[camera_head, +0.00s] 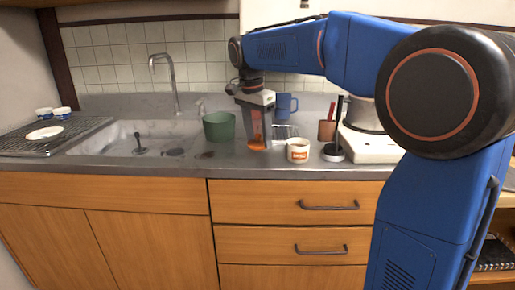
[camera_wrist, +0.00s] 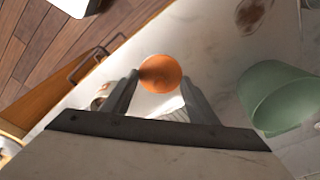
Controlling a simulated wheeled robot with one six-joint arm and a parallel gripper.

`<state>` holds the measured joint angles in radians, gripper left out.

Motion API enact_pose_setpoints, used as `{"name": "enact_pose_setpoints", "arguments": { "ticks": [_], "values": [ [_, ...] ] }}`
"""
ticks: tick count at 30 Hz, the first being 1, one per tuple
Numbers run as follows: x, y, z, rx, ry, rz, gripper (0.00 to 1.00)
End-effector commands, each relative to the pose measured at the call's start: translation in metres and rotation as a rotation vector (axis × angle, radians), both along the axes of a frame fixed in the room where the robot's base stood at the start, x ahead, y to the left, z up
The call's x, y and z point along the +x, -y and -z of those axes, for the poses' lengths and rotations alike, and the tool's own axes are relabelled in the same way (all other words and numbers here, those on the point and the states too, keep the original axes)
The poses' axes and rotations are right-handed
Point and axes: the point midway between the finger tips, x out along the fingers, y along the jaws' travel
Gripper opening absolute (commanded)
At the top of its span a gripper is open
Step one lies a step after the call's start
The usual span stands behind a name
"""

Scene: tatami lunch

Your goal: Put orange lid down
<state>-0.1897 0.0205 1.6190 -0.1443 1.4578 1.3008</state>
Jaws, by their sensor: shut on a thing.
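The orange lid (camera_head: 258,147) is at the lower end of my gripper (camera_head: 257,141) in the head view, at counter height. In the wrist view the orange lid (camera_wrist: 160,73) shows as a round disc between the tips of my gripper (camera_wrist: 161,78), with one finger at each side. My gripper points down and is shut on the lid. I cannot tell whether the lid touches the grey counter (camera_head: 235,163) or hangs just above it.
A green pot (camera_head: 219,127) stands left of my gripper, and a white labelled cup (camera_head: 298,151) stands close on the right. A blue mug (camera_head: 286,105) is behind. A black upright stand (camera_head: 334,153) and the sink (camera_head: 110,139) flank this area. The counter's front edge is near.

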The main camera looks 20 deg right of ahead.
Motion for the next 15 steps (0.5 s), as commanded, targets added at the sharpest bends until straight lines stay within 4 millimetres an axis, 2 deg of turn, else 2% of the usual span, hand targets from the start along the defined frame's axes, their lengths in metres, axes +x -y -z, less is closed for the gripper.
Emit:
{"name": "enact_pose_setpoints", "arguments": {
  "ticks": [4, 10, 15],
  "values": [
    [0.0, 0.0, 0.011, 0.0, 0.0, 0.0, 0.33],
    [0.0, 0.0, 0.038, -0.001, -0.002, -0.001, 0.33],
    [0.0, 0.0, 0.042, 0.0, 0.001, 0.0, 0.33]
  ]
}}
